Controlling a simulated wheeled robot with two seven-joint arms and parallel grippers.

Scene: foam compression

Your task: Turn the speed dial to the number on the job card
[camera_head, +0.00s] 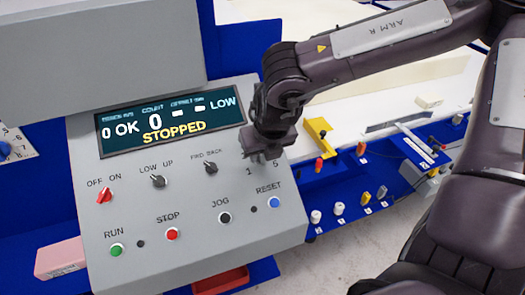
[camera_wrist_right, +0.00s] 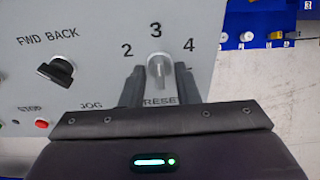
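The speed dial (camera_wrist_right: 158,68) is a light grey knob on the sloping grey control panel (camera_head: 190,258). In the right wrist view the numbers 2, 3 and 4 show around it, with 3 straight above. The knob seems to point up towards 3, but its mark is not clear. My right gripper (camera_wrist_right: 160,77) has a finger on each side of the knob, with small gaps visible. In the head view my right gripper (camera_head: 262,154) covers the dial; only 1 and 5 show below. I cannot make out a job card. My left gripper is out of view.
The display (camera_head: 170,117) reads OK, LOW and STOPPED. Nearby are the red OFF/ON switch (camera_head: 104,196), LOW/UP switch (camera_head: 158,181), FWD/BACK switch (camera_head: 210,168), and RUN (camera_head: 116,250), STOP (camera_head: 172,234), JOG (camera_head: 224,218) and blue RESET (camera_head: 274,202) buttons.

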